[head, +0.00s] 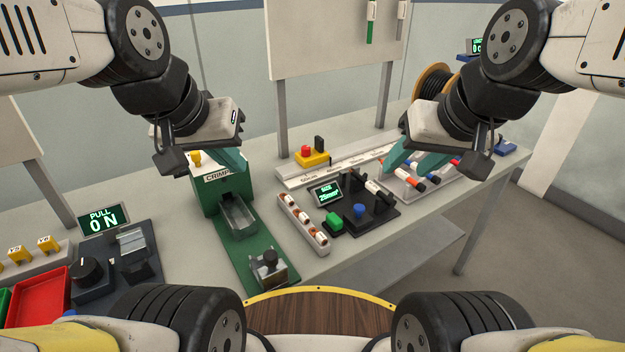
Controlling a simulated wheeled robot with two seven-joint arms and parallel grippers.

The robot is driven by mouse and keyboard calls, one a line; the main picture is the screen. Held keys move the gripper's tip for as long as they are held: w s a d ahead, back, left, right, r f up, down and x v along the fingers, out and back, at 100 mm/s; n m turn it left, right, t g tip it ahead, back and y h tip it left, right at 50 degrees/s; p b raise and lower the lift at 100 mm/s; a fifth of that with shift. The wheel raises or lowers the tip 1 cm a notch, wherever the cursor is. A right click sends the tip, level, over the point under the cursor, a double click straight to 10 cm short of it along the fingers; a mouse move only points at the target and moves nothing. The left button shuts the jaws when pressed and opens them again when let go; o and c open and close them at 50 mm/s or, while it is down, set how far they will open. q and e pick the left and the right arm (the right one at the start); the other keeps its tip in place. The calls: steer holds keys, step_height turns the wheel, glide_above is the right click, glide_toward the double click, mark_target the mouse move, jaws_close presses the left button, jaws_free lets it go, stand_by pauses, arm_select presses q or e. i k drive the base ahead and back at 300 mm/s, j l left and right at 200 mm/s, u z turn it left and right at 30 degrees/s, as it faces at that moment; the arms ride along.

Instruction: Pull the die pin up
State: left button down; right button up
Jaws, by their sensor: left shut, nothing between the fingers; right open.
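The green crimp press (208,195) stands left of centre, with a "CRIMP" label on its front. A small yellow knob (195,158) shows at its top left, partly behind my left gripper; it looks like the die pin, seated low, but its shaft is hidden. My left gripper (231,162) is over the top of the press, with teal fingers shut and empty, to the right of the yellow knob. I cannot tell whether it touches the press. My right gripper (412,163) is open and empty above the rack of coloured-handled tools (415,180).
A green rail with a metal trough (238,217) and a clamp (268,267) runs forward from the press. A strip of white-and-copper pieces (303,222) and a black fixture (360,215) lie to its right. A pull tester (103,218) and red tray (42,297) stand left.

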mark_target(195, 155)
steer(key=u, duration=1)
